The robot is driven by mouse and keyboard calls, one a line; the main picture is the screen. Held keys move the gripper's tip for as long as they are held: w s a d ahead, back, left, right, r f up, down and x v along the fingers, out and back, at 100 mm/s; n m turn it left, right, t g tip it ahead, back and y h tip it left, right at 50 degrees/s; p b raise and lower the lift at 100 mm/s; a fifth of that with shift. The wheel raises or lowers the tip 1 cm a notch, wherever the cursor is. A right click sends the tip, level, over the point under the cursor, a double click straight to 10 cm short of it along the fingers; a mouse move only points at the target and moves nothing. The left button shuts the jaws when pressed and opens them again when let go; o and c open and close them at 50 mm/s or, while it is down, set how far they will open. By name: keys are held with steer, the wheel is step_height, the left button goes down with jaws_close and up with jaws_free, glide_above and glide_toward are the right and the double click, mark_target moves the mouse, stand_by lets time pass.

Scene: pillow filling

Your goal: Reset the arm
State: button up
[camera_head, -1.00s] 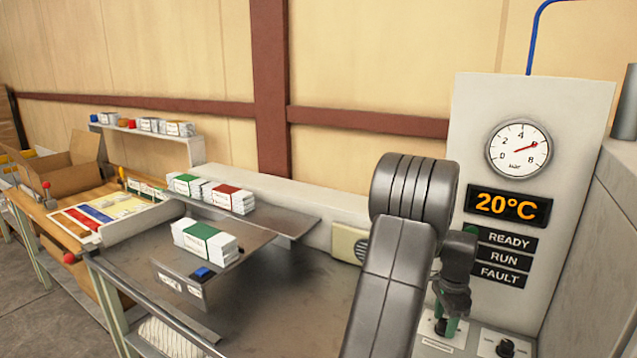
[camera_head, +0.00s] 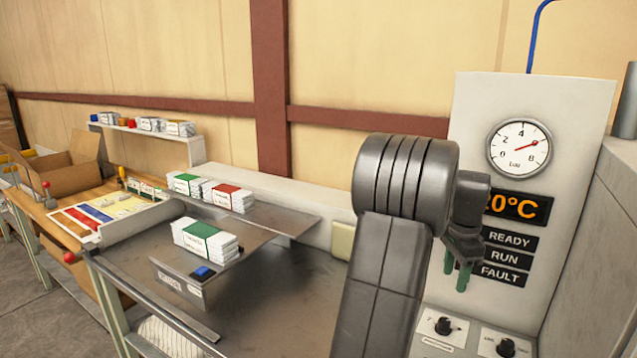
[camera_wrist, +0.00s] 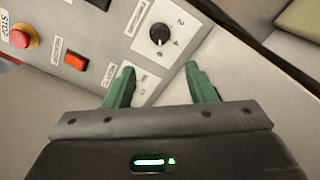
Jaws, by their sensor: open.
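My gripper (camera_head: 459,276) hangs with its green fingertips down in front of the white control panel (camera_head: 580,110), at the READY and FAULT labels. In the wrist view my gripper (camera_wrist: 160,88) shows two green fingers spread apart with nothing between them. Beyond the fingers lies the panel's lower face with a black rotary knob (camera_wrist: 160,34), which sits apart from them. The gripper covers part of the temperature display (camera_head: 520,207).
A red stop button (camera_wrist: 24,36) and an orange rocker switch (camera_wrist: 75,61) are on the panel. Left are a metal worktable (camera_head: 290,310), a green-banded pack (camera_head: 205,239) and a cardboard box (camera_head: 65,165). The air above the worktable's middle is free.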

mark_target(445, 320)
step_height(445, 320, down, 14)
steer(key=shift+r, duration=0.15)
steer(key=shift+n, duration=0.3)
steer(key=n, duration=0.3)
steer(key=shift+n, duration=0.4)
steer(key=n, duration=1)
steer(key=shift+n, duration=0.4)
steer(key=n, duration=0.4)
steer(key=shift+n+p, duration=0.3)
steer(key=shift+n, duration=0.1)
